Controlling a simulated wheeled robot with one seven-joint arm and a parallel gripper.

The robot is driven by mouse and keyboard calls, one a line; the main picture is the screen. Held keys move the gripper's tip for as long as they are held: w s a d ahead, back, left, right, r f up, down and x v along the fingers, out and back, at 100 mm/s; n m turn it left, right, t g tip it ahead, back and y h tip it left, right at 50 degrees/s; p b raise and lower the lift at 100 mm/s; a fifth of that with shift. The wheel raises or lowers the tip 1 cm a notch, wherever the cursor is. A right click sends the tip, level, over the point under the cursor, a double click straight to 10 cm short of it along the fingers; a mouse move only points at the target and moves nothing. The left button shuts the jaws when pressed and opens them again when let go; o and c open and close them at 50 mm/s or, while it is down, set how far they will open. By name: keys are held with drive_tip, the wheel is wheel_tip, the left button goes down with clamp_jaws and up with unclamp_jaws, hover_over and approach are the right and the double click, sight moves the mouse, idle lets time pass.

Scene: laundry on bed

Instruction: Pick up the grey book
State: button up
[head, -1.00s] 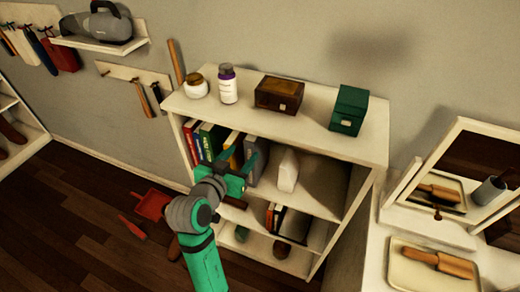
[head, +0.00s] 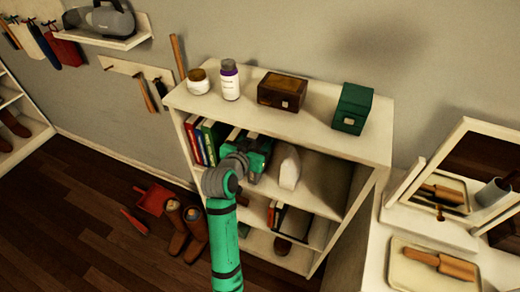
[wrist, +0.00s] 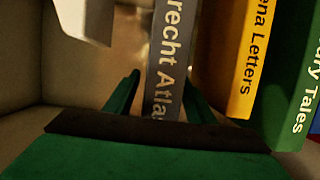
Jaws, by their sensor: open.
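The grey book (wrist: 170,50) stands upright on the upper shelf, its spine facing my wrist camera with lettering ending in "recht Atlas". My gripper (wrist: 159,75) is open, with one green finger on each side of the grey book's spine. I cannot tell whether either finger touches it. In the head view my gripper (head: 262,152) reaches into the shelf and hides most of the grey book. A yellow book (wrist: 238,55) stands close beside the grey book, past the right finger in the wrist view.
A green book (wrist: 290,85) stands beyond the yellow one. A white block-like object (head: 290,168) stands on the other side, also in the wrist view (wrist: 85,18). The bookcase top (head: 315,128) overhangs the shelf and carries jars and boxes. The upper shelf's right part is clear.

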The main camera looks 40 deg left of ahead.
drive_tip(key=shift+w+a+f, duration=0.1)
drive_tip(key=shift+w, duration=0.25)
drive_tip(key=shift+c, duration=0.3)
clamp_jaws()
idle(1.0)
